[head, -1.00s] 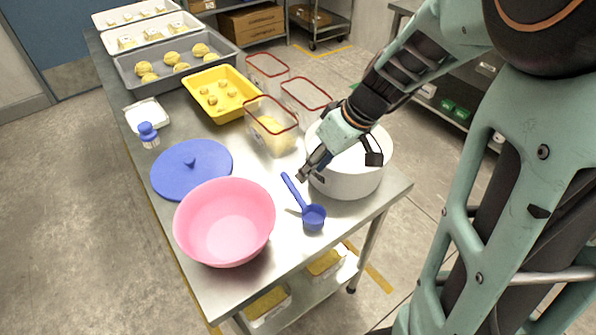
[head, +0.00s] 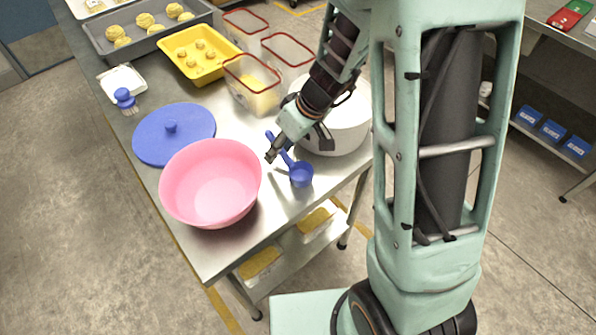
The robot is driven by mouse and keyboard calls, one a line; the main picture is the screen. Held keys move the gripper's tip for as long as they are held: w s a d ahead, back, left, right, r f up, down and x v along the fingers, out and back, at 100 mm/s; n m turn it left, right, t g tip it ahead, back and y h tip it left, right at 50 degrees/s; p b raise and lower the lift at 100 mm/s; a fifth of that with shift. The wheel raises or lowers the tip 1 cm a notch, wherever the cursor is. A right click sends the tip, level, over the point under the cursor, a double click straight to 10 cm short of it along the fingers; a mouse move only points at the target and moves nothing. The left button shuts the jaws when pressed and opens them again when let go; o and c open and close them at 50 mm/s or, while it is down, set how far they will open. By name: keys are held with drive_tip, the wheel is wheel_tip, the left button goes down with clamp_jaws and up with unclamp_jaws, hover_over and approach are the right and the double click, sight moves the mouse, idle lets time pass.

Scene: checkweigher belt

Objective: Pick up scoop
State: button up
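The blue scoop (head: 300,175) lies on the steel table between the pink bowl (head: 212,182) and the white pot (head: 338,128). Its cup is toward the table's front right edge and its handle runs up and to the left. My gripper (head: 271,156) is over the handle, pointing down and left, and hides part of it. I cannot tell whether the fingers touch the handle. The fingertips are small and dark, and their gap does not show clearly.
A blue lid (head: 174,134) lies left of my gripper. Clear red-rimmed containers (head: 252,84) and a yellow tray (head: 198,54) stand behind. A blue-topped brush (head: 125,99) and a white tray (head: 122,79) are at the left edge.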

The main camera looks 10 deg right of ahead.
clamp_jaws()
drive_tip(key=shift+r, duration=0.2)
idle(0.3)
